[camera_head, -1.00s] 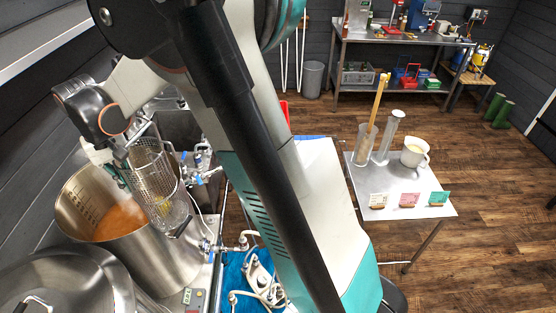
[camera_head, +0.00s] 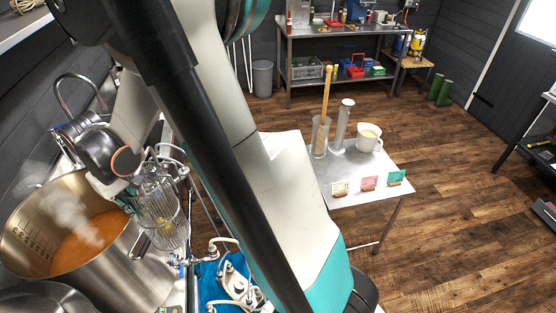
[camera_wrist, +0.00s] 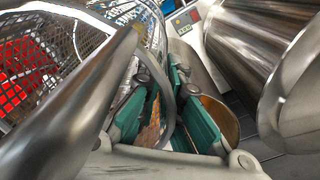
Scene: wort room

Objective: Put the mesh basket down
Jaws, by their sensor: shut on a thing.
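The mesh basket (camera_head: 161,217) is a metal cylinder of open mesh, hanging roughly upright at the right rim of the kettle. It overlaps the rim in the head view, and I cannot tell how high it hangs. My gripper (camera_head: 128,196) is at its upper left side, partly hidden by my arm. In the wrist view the mesh wall (camera_wrist: 62,40) fills the upper left. My gripper's teal fingers (camera_wrist: 172,115) are shut on a metal band of the basket. The basket's underside and what lies below it are hard to see.
A big steel kettle (camera_head: 22,218) holds steaming orange-brown liquid. Right of it are a blue mat (camera_head: 212,283) with hoses and fittings. A steel side table (camera_head: 350,190) carries tall cylinders, a white jug (camera_head: 368,137) and small cards; its front part is partly free.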

